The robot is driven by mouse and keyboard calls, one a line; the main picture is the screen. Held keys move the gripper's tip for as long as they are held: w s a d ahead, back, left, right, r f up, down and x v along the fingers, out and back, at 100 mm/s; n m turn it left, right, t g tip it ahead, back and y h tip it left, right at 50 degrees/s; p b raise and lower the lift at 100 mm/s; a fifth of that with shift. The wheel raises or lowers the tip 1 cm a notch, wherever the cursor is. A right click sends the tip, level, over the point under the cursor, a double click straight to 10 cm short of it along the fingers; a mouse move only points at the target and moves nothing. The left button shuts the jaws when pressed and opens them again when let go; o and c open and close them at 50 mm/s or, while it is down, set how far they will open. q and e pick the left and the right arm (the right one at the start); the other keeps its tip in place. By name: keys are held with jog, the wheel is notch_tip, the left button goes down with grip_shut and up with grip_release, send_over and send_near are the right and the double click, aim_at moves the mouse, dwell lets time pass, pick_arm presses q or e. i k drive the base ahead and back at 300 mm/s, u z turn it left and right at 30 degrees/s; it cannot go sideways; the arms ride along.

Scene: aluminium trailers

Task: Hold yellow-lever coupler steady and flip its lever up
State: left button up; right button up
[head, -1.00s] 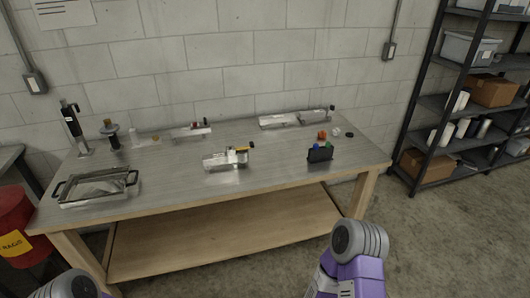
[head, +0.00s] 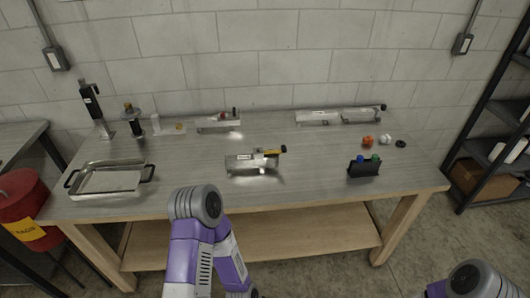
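The yellow-lever coupler (head: 240,162) is a silvery metal piece lying near the middle of the workbench, towards the front edge. Its yellow lever (head: 271,151) lies roughly flat along the top and ends in a dark tip at the right. A small white part sits next to the lever. My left arm is bent in front of the bench, below and left of the coupler, and does not touch it. Only a part of my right arm shows at the bottom right. Neither gripper is in view.
The workbench (head: 320,190) carries a metal tray (head: 107,193) at left. Behind the coupler are a red-lever coupler (head: 220,126) and another long coupler (head: 340,118). A black holder (head: 363,169) stands right. Bare bench surrounds the yellow-lever coupler. A red bin (head: 22,195) stands left.

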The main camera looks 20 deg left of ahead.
aim_at(283, 150)
jog(key=u, duration=0.45)
jog(key=i, duration=0.8)
jog(key=u, duration=0.45)
